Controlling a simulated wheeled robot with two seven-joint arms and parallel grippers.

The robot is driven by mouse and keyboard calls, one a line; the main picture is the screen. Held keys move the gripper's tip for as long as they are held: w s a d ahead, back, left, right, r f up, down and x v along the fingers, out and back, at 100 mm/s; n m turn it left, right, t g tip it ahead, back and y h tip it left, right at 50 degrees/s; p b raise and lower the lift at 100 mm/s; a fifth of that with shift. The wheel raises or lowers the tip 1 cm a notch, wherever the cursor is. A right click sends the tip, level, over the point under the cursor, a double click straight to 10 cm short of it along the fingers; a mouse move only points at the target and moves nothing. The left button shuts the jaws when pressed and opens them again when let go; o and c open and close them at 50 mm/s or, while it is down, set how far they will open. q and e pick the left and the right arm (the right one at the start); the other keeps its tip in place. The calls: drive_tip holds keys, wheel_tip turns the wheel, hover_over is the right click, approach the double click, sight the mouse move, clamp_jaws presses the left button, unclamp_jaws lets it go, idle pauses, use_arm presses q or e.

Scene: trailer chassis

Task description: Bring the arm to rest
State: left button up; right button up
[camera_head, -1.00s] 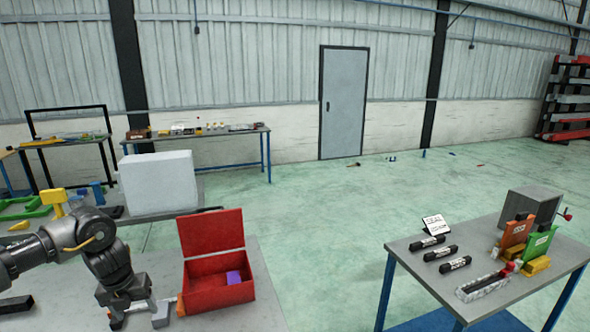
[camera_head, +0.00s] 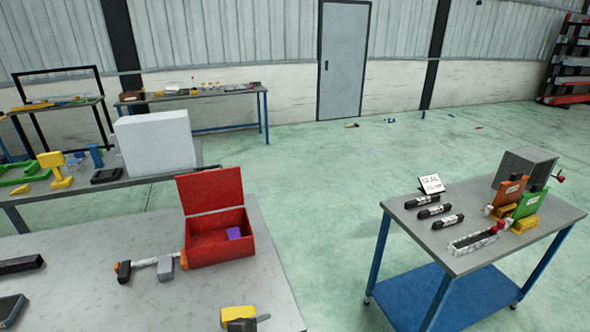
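Neither my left gripper nor my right gripper shows in the head view now, so I cannot see what either is doing. No part of my arms is clearly visible. The near grey table (camera_head: 90,235) at the left holds an open red box (camera_head: 218,248) with a small purple piece (camera_head: 234,233) inside. A tool-like item with a black end (camera_head: 123,271), a light bar and a grey block (camera_head: 165,268) lies left of the box.
A yellow and dark item (camera_head: 240,316) lies at the bottom edge. Dark items (camera_head: 20,264) lie at far left. A white block (camera_head: 156,140) stands behind. The right table (camera_head: 407,217) holds black cylinders, colored holders and a grey box. Green floor between the tables is clear.

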use_arm(q)
drive_tip(key=s+a+f+n+g+y, duration=0.2)
drive_tip(key=s+a+n+y, duration=0.1)
drive_tip(key=s+a+n, duration=0.7)
drive_tip(key=s+a+f+n+g+y, duration=0.25)
drive_tip(key=s+a+n, duration=0.5)
drive_tip(key=s, duration=0.45)
wheel_tip(320, 180, down, 31)
drive_tip(key=g+b, duration=0.1)
drive_tip(key=b, duration=0.5)
drive_tip(key=s+a+f+g+b, duration=0.1)
drive_tip(key=s+f+b, duration=0.2)
drive_tip(key=s+f, duration=0.5)
drive_tip(key=s+a+f+m+b, duration=0.1)
drive_tip(key=s+f+b, duration=0.1)
drive_tip(key=s+f, duration=0.7)
wheel_tip(320, 180, down, 6)
drive_tip(key=shift+s+a+g+b, duration=0.2)
drive_tip(key=shift+s+g+b, duration=0.05)
drive_tip(key=shift+g+b, duration=0.15)
